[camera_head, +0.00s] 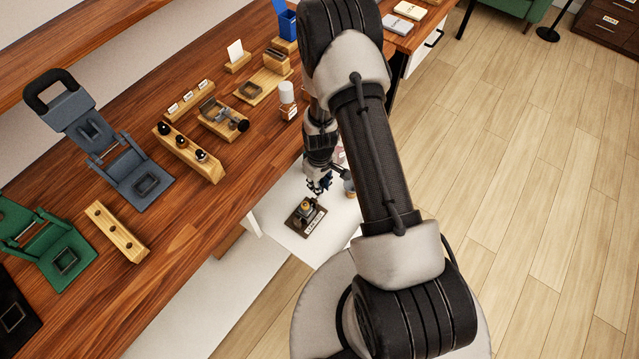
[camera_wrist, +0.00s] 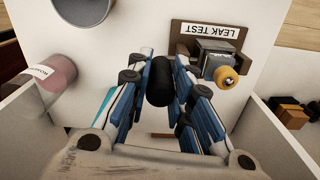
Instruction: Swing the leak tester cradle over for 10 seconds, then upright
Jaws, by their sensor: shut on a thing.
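The leak tester is a dark plate with a white LEAK TEST label (camera_wrist: 209,30). It lies on a white surface below the bench edge, and in the head view its plate (camera_head: 315,222) shows beside my gripper. Its grey cradle (camera_wrist: 214,52) carries a piece with a round amber-yellow end (camera_wrist: 225,77), which points sideways in the wrist view. My gripper (camera_wrist: 160,90) is shut on a black rounded grip (camera_wrist: 159,84) just beside the cradle; it also shows in the head view (camera_head: 320,186). How the grip joins the cradle is hard to see.
The wooden bench holds a rack with dark-topped pieces (camera_head: 188,152), a blue-grey stand (camera_head: 140,178) and a green stand (camera_head: 62,262). Open floor lies to the right.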

